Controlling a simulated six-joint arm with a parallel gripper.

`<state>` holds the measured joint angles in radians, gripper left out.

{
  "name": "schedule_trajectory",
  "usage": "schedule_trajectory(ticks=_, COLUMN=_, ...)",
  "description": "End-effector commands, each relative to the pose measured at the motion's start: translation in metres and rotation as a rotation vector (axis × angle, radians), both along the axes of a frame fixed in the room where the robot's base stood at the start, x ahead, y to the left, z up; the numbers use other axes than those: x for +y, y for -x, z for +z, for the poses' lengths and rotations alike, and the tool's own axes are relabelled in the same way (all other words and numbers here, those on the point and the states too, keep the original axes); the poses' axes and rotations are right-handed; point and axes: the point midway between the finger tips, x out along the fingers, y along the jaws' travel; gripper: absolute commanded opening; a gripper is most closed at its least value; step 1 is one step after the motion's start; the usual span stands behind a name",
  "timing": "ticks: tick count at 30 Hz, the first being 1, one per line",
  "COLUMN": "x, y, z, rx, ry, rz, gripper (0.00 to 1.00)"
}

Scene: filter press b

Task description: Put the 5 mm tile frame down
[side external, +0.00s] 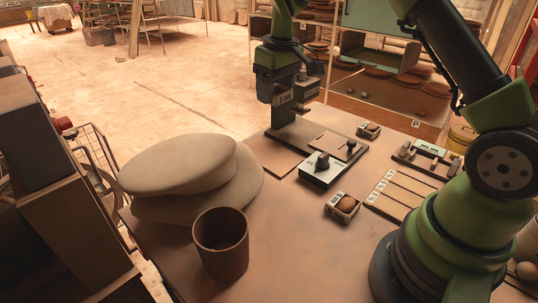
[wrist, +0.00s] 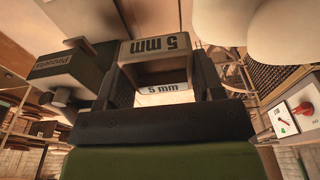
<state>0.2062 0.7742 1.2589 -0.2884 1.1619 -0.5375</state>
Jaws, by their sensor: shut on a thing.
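The 5 mm tile frame (wrist: 155,64) is a pale open frame with "5 mm" printed on two of its bars. In the wrist view it sits between the two dark fingers of my gripper (wrist: 165,80), which are shut on it. In the side view my gripper (side external: 284,102) is low over the far edge of the table, at the back of a dark base plate (side external: 358,152). The frame is small and partly hidden there, so I cannot tell whether it touches anything below.
Stacked rounded slabs (side external: 180,165) and a brown pot (side external: 221,245) are left.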

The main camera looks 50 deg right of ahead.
Motion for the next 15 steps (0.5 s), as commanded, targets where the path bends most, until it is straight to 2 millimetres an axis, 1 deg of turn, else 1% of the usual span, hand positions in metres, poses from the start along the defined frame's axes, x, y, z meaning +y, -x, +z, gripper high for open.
schedule_trajectory(ticks=1, x=0.0, y=0.001, z=-0.013, rx=0.006, ry=-0.001, rz=-0.001, gripper=0.27)
schedule_trajectory(ticks=6, x=0.0, y=0.001, z=-0.051, rx=0.004, ry=-0.001, rz=0.0, gripper=0.27)
schedule_trajectory(ticks=11, x=-0.001, y=0.0, z=-0.079, rx=0.002, ry=0.0, rz=0.0, gripper=0.27)
schedule_trajectory(ticks=15, x=0.0, y=0.001, z=-0.107, rx=0.003, ry=-0.001, rz=-0.001, gripper=0.27)
